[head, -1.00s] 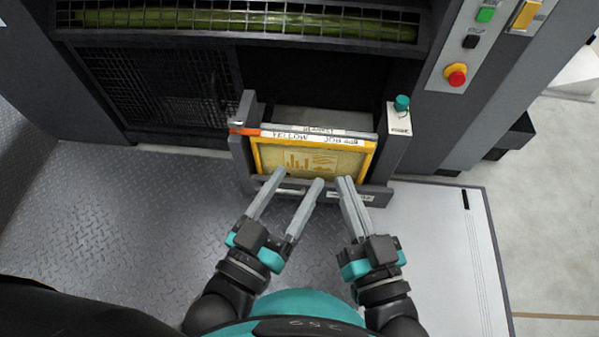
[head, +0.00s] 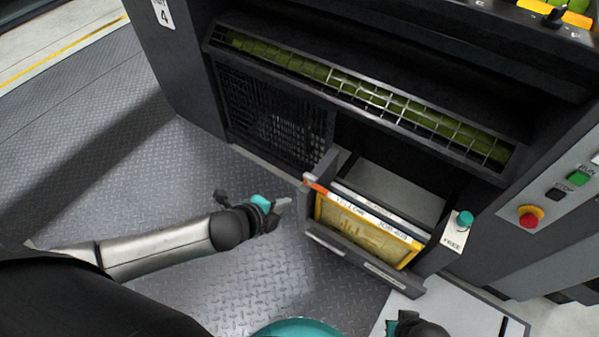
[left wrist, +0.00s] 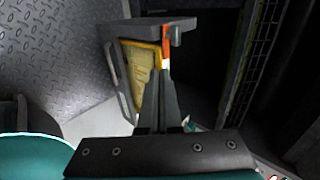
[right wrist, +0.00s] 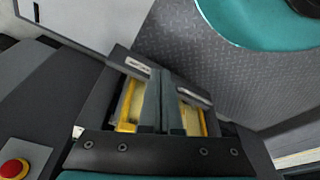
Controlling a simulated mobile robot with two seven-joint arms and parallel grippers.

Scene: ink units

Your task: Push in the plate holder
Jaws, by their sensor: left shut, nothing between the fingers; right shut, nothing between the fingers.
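The plate holder is a dark grey tray whose front bar (head: 366,262) stands out from the machine's opening. It carries a yellow-framed plate (head: 367,232) lettered "YELLOW", with an orange piece (head: 314,184) at its left end. My left gripper (head: 285,202) is shut and empty, just left of the holder, seemingly apart from it. In the left wrist view its fingers (left wrist: 158,76) overlap the holder's side, so contact is unclear. My right gripper (right wrist: 167,78) is shut and empty, pointing at the holder's front in the right wrist view; its fingers are outside the head view.
A teal knob (head: 465,218) marked "FREE" stands right of the holder. A red emergency button (head: 530,215) is farther right on the machine. A mesh panel (head: 275,115) is left of the opening. The tread-plate floor (head: 160,180) is clear at left.

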